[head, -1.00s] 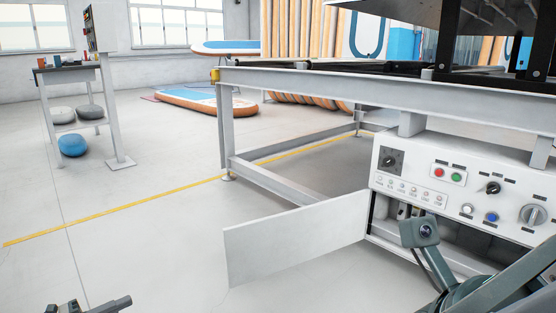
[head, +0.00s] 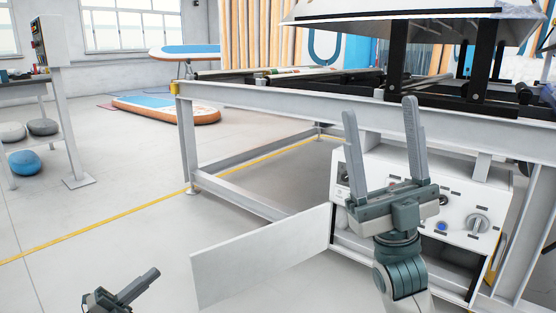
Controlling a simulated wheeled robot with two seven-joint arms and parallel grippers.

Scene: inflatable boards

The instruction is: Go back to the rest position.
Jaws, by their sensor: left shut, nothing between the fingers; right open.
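My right gripper (head: 381,148) is raised in front of the white control box, fingers pointing up and spread wide, with nothing between them. It hides part of the box's left and middle front. My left gripper (head: 148,279) is low at the bottom left edge of the head view, its fingers together and empty, above the bare floor. The control box (head: 497,205) is fixed under the grey frame table, with a blue button and a grey rotary knob (head: 476,223) showing on the right. Its white door panel (head: 262,254) stands swung open to the left.
The grey frame table (head: 250,98) carries black machinery (head: 440,95) above the box. A shelf stand (head: 66,120) is at the left, with a blue ball-like item (head: 25,162) beneath. Inflatable boards (head: 165,108) lie farther back. The floor at left centre is clear.

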